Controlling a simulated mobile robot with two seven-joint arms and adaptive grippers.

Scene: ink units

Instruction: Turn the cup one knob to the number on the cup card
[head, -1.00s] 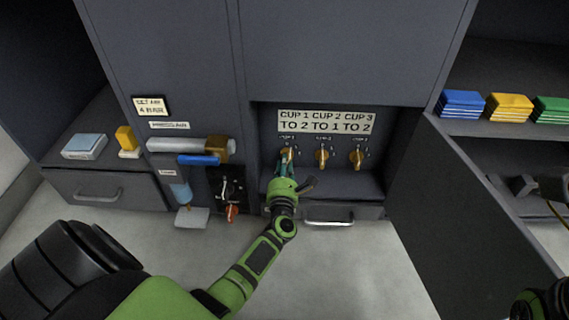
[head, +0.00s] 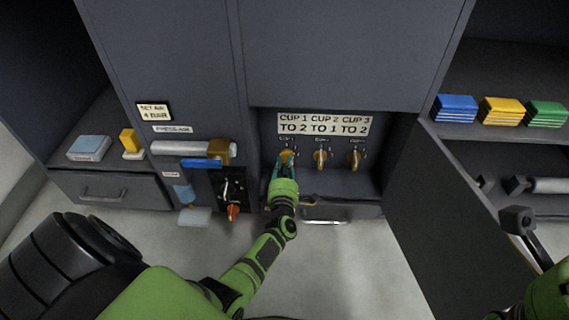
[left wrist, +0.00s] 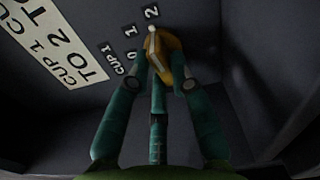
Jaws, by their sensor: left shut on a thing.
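The cup one knob (head: 287,157) is brass, at the left of a row of three under the cup card (head: 323,123). The card reads CUP 1 TO 2, CUP 2 TO 1, CUP 3 TO 2. In the left wrist view the knob (left wrist: 166,52) has a white pointer line aimed close to the 2, past the 1. My left gripper (head: 285,166) is shut on this knob, its teal fingers on either side in the left wrist view (left wrist: 164,84).
The cup two knob (head: 320,159) and cup three knob (head: 354,159) stand close to the right. A drawer handle (head: 326,215) lies below. An open door (head: 440,215) bounds the recess on the right.

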